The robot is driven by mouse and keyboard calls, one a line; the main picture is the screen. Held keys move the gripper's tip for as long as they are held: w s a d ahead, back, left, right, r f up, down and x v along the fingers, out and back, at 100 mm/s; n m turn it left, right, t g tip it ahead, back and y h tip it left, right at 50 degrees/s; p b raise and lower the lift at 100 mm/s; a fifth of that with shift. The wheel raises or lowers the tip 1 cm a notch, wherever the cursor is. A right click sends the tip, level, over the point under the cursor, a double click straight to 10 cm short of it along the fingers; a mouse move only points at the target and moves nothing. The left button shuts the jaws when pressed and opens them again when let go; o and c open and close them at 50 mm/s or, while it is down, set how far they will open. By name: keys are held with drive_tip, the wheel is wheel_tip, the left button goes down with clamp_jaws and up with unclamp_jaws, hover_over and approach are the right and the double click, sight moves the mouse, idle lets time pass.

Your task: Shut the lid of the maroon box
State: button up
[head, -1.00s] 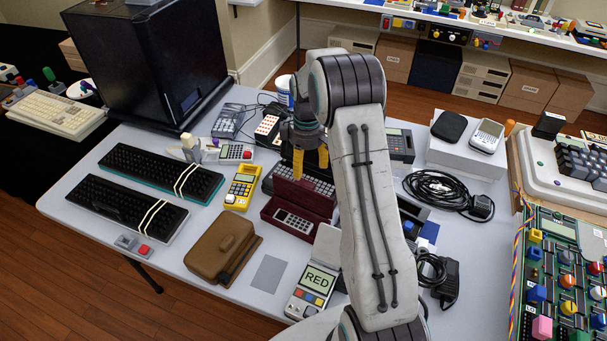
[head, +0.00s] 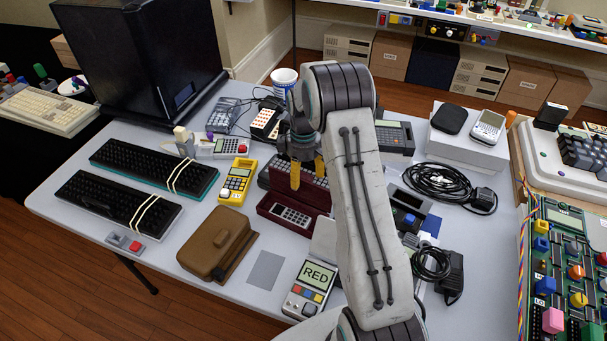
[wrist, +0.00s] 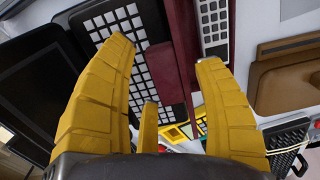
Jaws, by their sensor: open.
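The maroon box (head: 270,211) stands on the grey-white table with its lid (head: 310,198) raised at the back. A grey handheld with a keypad (head: 291,215) lies inside the box; it also shows in the wrist view (wrist: 213,28). My gripper (head: 307,174) is open, its yellow fingers apart at the raised lid's upper edge. In the wrist view, the maroon lid (wrist: 184,45) runs between the fingers of my gripper (wrist: 166,52). Contact with the lid cannot be told. My arm hides the box's right side in the head view.
A black device with pale keys (wrist: 128,45) lies right behind the lid. A yellow calculator (head: 236,182) is left of the box, a brown case (head: 215,245) front left. A handheld reading RED (head: 312,283) is in front. Coiled cables (head: 440,188) lie right.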

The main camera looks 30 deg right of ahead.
drive_tip(key=shift+c, duration=0.2)
drive_tip(key=c, duration=1.1)
